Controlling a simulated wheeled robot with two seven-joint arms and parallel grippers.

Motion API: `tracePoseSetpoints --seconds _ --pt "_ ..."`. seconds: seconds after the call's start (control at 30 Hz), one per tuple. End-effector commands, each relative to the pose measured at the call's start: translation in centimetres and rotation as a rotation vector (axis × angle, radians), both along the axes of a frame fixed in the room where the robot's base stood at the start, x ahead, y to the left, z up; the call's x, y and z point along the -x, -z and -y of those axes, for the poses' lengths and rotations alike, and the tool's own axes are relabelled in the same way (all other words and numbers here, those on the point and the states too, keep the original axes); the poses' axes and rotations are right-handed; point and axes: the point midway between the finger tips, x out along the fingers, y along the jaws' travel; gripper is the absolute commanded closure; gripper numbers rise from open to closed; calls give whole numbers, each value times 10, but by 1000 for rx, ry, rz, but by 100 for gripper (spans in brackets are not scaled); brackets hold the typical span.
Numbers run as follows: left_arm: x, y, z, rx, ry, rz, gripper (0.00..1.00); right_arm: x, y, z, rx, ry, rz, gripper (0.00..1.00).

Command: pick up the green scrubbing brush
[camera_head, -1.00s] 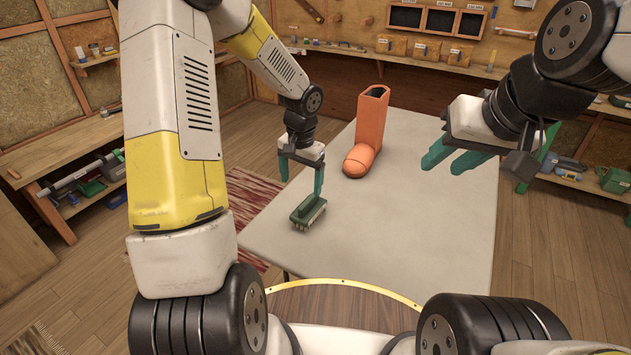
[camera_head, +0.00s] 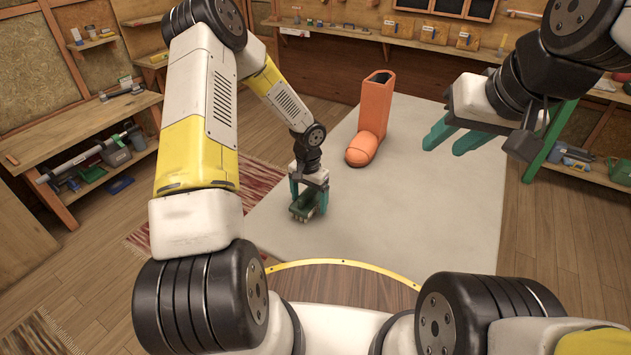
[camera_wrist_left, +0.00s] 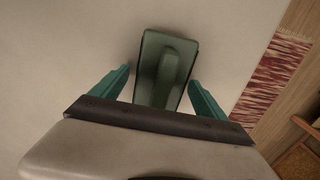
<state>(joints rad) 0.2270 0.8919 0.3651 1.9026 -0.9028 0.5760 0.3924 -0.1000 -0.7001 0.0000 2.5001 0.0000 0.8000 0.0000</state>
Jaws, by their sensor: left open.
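The green scrubbing brush (camera_head: 303,206) lies on the grey table (camera_head: 420,215) near its left edge. My left gripper (camera_head: 309,200) is open and points down at the brush, with one finger on each side of it. In the left wrist view, the brush (camera_wrist_left: 166,70) extends forward from between the teal fingers of the left gripper (camera_wrist_left: 160,88), with gaps on both sides. My right gripper (camera_head: 455,142) is open and empty, raised above the right side of the table.
An orange boot-shaped object (camera_head: 368,130) stands on the table, right of the left gripper. The table's middle and right are clear. A red woven rug (camera_head: 262,185) lies on the floor to the left. Workbenches with tools line the walls.

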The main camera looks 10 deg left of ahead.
Motion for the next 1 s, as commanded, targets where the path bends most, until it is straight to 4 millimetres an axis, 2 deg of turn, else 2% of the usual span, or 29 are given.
tracePoseSetpoints --seconds 0.2,0.23,0.57,0.87,1.0 --pt "0 1 0 0 0 1 15 0 0 0 0 0 0 64" --pt "0 1 0 0 0 1 19 0 0 0 0 0 0 64" --pt "0 1 0 0 0 1 84 0 0 0 0 0 0 64" --pt "0 -1 0 0 0 1 86 0 0 0 0 0 0 64" --pt "-1 -9 0 0 0 2 86 0 0 0 0 0 0 64"
